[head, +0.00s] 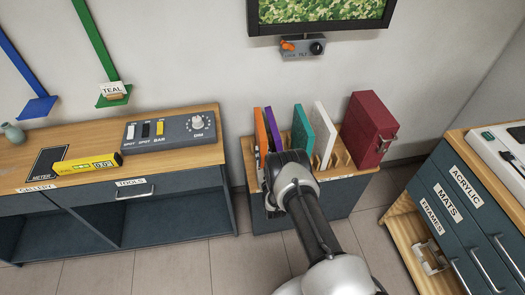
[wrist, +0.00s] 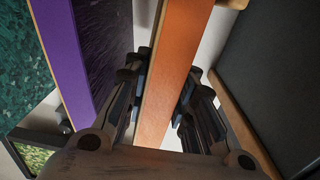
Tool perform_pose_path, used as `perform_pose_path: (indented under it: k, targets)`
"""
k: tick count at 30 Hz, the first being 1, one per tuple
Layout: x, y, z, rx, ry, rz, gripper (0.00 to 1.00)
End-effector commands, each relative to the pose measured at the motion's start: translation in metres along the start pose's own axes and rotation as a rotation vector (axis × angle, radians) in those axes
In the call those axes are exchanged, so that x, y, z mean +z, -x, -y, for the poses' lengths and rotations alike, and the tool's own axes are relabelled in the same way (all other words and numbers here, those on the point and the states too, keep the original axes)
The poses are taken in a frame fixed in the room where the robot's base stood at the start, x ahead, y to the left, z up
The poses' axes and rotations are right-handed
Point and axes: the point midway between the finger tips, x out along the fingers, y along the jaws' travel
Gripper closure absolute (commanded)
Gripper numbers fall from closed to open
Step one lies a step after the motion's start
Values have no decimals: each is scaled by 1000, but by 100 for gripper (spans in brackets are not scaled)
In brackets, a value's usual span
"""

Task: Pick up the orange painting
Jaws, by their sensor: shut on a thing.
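The orange painting (head: 261,130) stands on edge at the left end of a slotted wooden rack in the head view. In the wrist view its orange edge (wrist: 175,62) runs between my two fingers. My gripper (wrist: 160,105) is shut on the orange painting, with one finger on each side. In the head view my wrist (head: 285,170) covers the gripper and the lower part of the painting. The painting's lower end is hidden, so I cannot tell whether it touches the rack.
A purple painting (head: 273,129) stands close beside the orange one. A teal painting (head: 302,128), a white panel (head: 322,130) and a red case (head: 368,128) stand further right in the rack. A wooden-topped bench (head: 190,153) is at left and a drawer cabinet (head: 450,200) at right.

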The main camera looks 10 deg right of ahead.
Motion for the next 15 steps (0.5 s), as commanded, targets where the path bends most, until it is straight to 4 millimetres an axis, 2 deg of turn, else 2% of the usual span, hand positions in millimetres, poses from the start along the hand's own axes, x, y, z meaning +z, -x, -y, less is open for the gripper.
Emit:
perform_pose_path:
  k: [8, 15]
  targets:
    - [-34, -2, -2, 4, 0, -6, 100]
    - [-81, -2, -2, 4, 1, -7, 100]
